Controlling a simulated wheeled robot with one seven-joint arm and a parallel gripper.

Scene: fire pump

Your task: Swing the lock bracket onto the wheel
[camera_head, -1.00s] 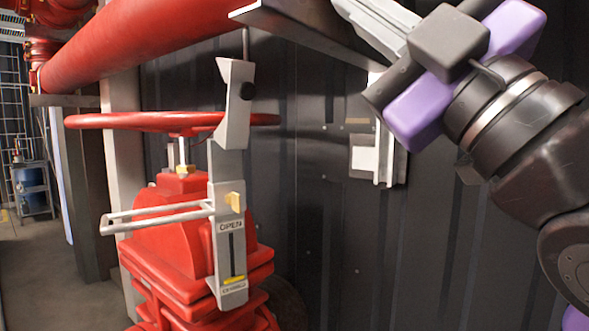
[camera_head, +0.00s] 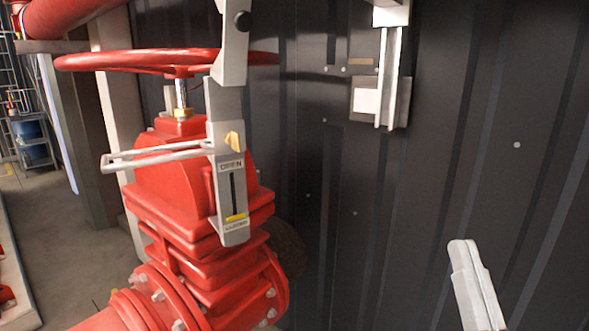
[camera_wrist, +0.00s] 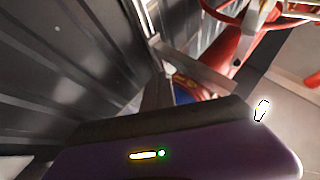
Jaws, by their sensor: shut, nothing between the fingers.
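The red handwheel (camera_head: 140,61) lies flat on top of the red valve in the head view. A grey lock bracket (camera_head: 226,130) stands upright on the valve's near side, with a yellow tab, OPEN lettering and a black knob. Its bent upper part crosses in front of the wheel's rim; I cannot tell whether they touch. A pale looped bar (camera_head: 158,156) juts left from the bracket. My gripper (camera_head: 463,246) is at the lower right, fingers shut, pointing up, empty and well apart from the bracket. Red parts of the valve (camera_wrist: 240,45) show in the wrist view's upper right.
A dark ribbed wall (camera_head: 330,220) runs behind the valve, with a grey metal fixture (camera_head: 391,75) on it. A red pipe (camera_head: 80,15) crosses the upper left. Open space lies between my gripper and the valve.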

